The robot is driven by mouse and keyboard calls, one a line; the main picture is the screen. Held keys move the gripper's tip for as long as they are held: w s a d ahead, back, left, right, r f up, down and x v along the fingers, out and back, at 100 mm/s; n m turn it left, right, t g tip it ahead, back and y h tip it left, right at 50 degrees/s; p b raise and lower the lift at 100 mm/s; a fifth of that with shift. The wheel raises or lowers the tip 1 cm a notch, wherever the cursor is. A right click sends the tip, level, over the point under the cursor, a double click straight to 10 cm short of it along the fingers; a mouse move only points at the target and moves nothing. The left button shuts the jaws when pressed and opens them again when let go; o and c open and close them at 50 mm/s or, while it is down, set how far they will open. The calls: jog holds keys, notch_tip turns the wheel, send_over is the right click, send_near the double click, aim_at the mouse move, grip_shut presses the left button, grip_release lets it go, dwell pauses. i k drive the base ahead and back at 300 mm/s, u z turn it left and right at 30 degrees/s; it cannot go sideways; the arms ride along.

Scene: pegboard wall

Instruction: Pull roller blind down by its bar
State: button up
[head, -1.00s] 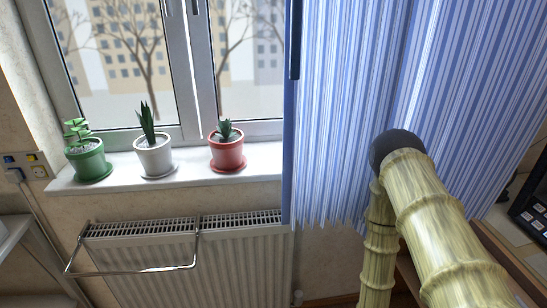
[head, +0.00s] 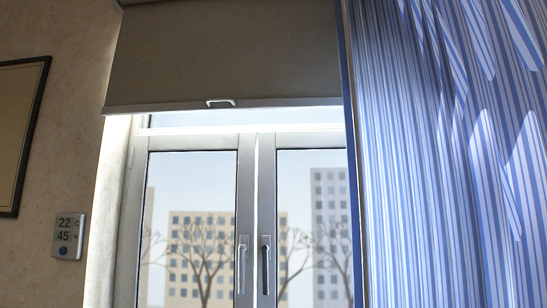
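A brown-grey roller blind (head: 225,52) covers the top of the window in the head view. Its pale bottom bar (head: 160,107) runs across the blind's lower edge, just above the top of the window frame. A small white handle (head: 221,103) is fixed at the middle of the bar. My gripper is not in view, so I cannot see whether it is open or shut. Nothing touches the bar or its handle.
A blue and white striped curtain (head: 450,160) fills the right side. The window (head: 254,215) has two sashes with handles near the middle. A wall thermostat (head: 69,236) and a picture frame (head: 22,135) are on the left wall. The space before the blind looks clear.

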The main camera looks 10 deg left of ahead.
aim_at(170, 56)
jog(key=z, duration=0.75)
jog(key=k, duration=0.7)
jog(key=u, duration=0.8)
